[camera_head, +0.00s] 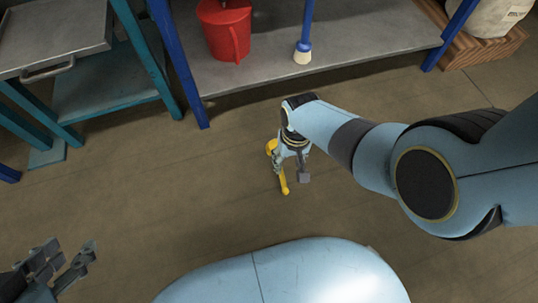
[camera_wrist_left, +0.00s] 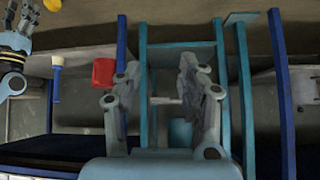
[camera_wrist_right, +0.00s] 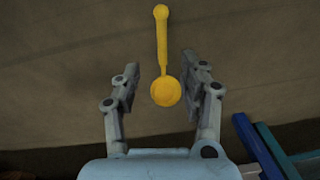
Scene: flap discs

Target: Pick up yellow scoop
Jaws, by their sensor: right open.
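The yellow scoop (camera_head: 284,187) lies on the brown floor in the head view, partly hidden by my right gripper (camera_head: 291,165), which is over it. In the right wrist view the scoop (camera_wrist_right: 165,91) shows whole, its round bowl near and its handle pointing away. The bowl is between the open fingers of my right gripper (camera_wrist_right: 163,90), with space on both sides. I cannot tell the height of the fingers above it. My left gripper (camera_head: 62,265) is at the lower left of the head view, far from the scoop. Its fingers (camera_wrist_left: 155,100) are apart and empty in the left wrist view.
A grey shelf with blue posts (camera_head: 335,68) stands at the back, with a red jug (camera_head: 224,30) and a blue-handled tool (camera_head: 303,52) on it. A teal cart (camera_head: 108,88) stands at left. A wooden pallet (camera_head: 487,46) is at far right. Floor around the scoop is clear.

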